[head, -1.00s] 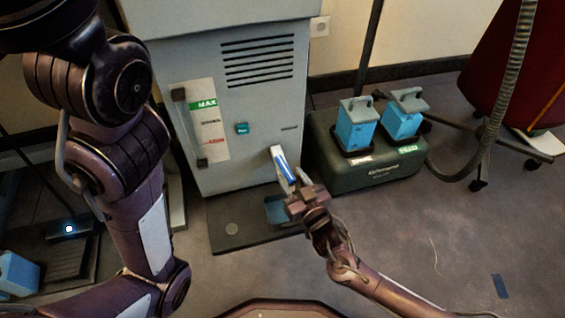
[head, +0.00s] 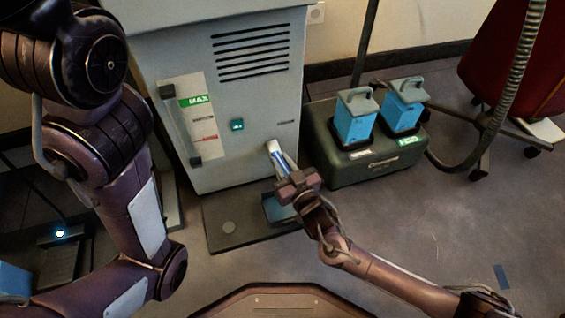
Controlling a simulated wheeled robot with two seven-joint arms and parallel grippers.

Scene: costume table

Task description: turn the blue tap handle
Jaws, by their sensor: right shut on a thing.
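The tap handle (head: 279,157) is a short blue-and-white lever low on the front right of the grey cabinet (head: 262,105). It slants down to the right. My right gripper (head: 295,183) is shut on the lower part of the handle, with the fingers partly hiding it. The spout and the handle's root are hidden or too small to tell. A blue container (head: 279,211) stands below the gripper on the dark base plate (head: 228,247). My left arm fills the left side; its gripper is out of view.
A green dock (head: 372,172) with two blue, handled canisters (head: 355,120) (head: 402,112) stands right of the cabinet. The floor at the lower right is mostly open.

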